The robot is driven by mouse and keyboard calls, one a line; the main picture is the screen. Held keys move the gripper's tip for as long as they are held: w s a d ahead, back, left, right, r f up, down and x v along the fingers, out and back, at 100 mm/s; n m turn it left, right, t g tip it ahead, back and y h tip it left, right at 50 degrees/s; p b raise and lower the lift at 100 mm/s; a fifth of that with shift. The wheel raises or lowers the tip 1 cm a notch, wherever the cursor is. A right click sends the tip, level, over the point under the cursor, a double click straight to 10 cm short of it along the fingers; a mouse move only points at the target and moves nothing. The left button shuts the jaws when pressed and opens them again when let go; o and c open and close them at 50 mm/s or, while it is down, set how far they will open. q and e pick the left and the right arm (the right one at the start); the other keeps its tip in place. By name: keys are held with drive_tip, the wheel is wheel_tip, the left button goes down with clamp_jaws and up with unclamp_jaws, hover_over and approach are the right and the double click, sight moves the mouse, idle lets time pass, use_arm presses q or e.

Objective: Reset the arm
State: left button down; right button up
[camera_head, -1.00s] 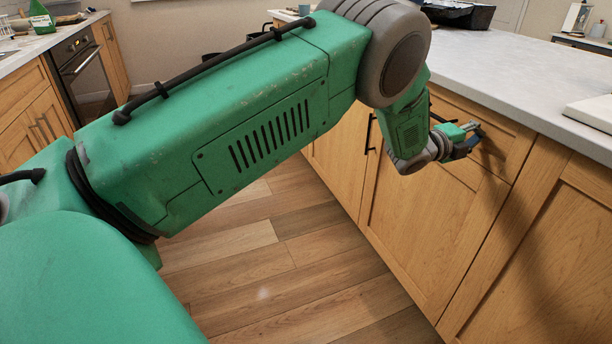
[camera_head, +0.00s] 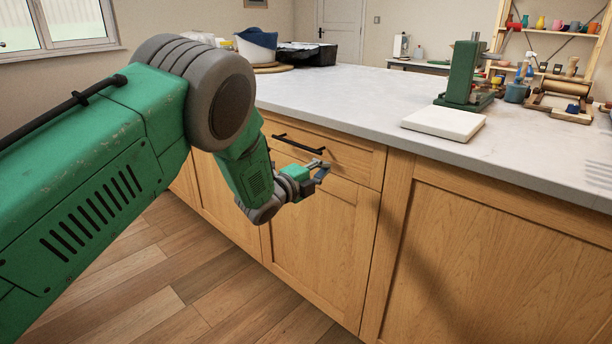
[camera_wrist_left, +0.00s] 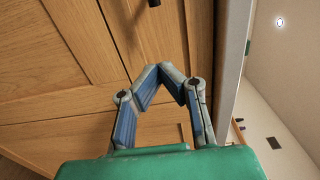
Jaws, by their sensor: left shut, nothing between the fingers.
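My left arm comes in from the left in the head view, green with grey joints. Its left gripper (camera_head: 318,170) is in front of the wooden cabinet, just below a drawer (camera_head: 345,157) with a black bar handle (camera_head: 298,143). In the left wrist view the gripper (camera_wrist_left: 172,68) has its fingertips together and nothing between them. The cabinet front (camera_wrist_left: 60,60) and part of a black handle (camera_wrist_left: 153,3) lie beyond it there. My right gripper is in neither view.
A pale countertop (camera_head: 350,95) runs above the cabinet. On it are a white slab (camera_head: 444,122), a green press-like tool (camera_head: 463,75), a roller tool (camera_head: 560,100) and a black tray (camera_head: 305,54). Wooden floor (camera_head: 160,270) is clear below.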

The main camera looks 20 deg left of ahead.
use_arm(q)
drive_tip(key=s+a+f+n+g+y+p, duration=0.2)
drive_tip(key=s+a+f+n+g+y, duration=0.3)
drive_tip(key=s+f, duration=0.55)
drive_tip(key=s+a+f+n+g+y+p, duration=0.1)
drive_tip(key=s+f+n+g+p, duration=0.15)
drive_tip(key=s+f+n, duration=0.85)
drive_tip(key=s+n+g+y+p, duration=0.1)
drive_tip(key=s+n+g, duration=0.5)
drive_tip(key=s, duration=2.6)
drive_tip(key=shift+s+f+g+p, duration=0.2)
drive_tip(key=shift+s+g+p, duration=0.2)
drive_tip(key=shift+g+p, duration=0.65)
